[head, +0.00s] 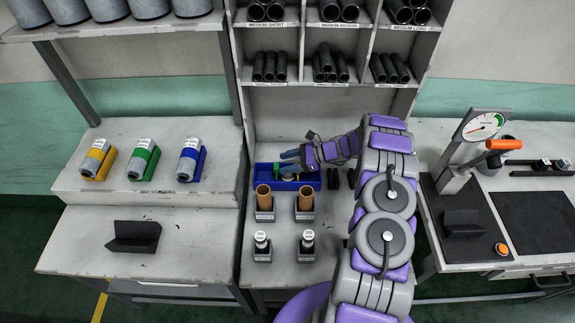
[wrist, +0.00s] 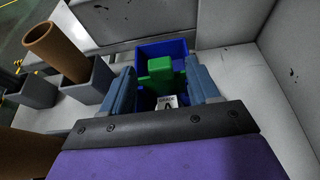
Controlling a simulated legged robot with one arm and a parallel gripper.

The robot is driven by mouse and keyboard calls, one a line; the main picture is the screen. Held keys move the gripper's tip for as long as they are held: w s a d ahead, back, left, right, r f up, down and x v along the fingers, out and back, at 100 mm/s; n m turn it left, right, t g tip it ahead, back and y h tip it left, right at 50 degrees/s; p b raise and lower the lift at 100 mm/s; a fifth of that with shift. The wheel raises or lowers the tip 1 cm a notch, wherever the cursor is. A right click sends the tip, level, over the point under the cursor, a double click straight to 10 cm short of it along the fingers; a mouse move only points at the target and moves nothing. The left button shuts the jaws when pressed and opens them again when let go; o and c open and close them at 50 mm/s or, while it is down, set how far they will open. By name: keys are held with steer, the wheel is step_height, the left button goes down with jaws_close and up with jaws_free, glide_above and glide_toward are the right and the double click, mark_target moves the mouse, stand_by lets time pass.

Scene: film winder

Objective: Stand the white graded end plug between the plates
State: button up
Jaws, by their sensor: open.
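My gripper (head: 287,161) is over the blue bin (head: 292,186) on the middle bench. In the wrist view my gripper (wrist: 161,70) is open, its two blue fingers apart on either side of a green block-shaped piece (wrist: 160,74) in the blue bin (wrist: 172,47). A small white piece with a dark-lettered label (wrist: 167,101) shows close in front of the green piece, between the fingers; its lower part is hidden by my gripper's edge. It may be the graded end plug. I cannot tell whether a finger touches either piece. No pair of plates is clearly identifiable.
Black tubes (head: 269,67) fill shelves above. A dial gauge stand (head: 482,125) with an orange-handled lever is on the right bench. Yellow, green and blue cradles (head: 143,160) sit left.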

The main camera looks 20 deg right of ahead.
steer(key=p+v, duration=0.3)
steer(key=v, duration=0.9)
steer(key=s+a+r+n+g+h, duration=0.15)
steer(key=a+r+n+g, duration=0.3)
steer(key=a+r, duration=0.65)
steer(key=s+a+r+n+g+h, duration=0.3)
steer(key=s+a+r+n, duration=0.5)
steer(key=s+a+r, duration=0.3)
steer(key=s+r+n+h, duration=0.2)
steer(key=s+n+h, duration=0.2)
steer(key=s, duration=0.9)
steer(key=s+r+n+h, duration=0.2)
steer(key=s+n+h, duration=0.2)
steer(key=s, duration=1)
steer(key=shift+a+r+n, duration=0.35)
steer(key=shift+a+n, duration=0.05)
steer(key=shift+n, duration=0.65)
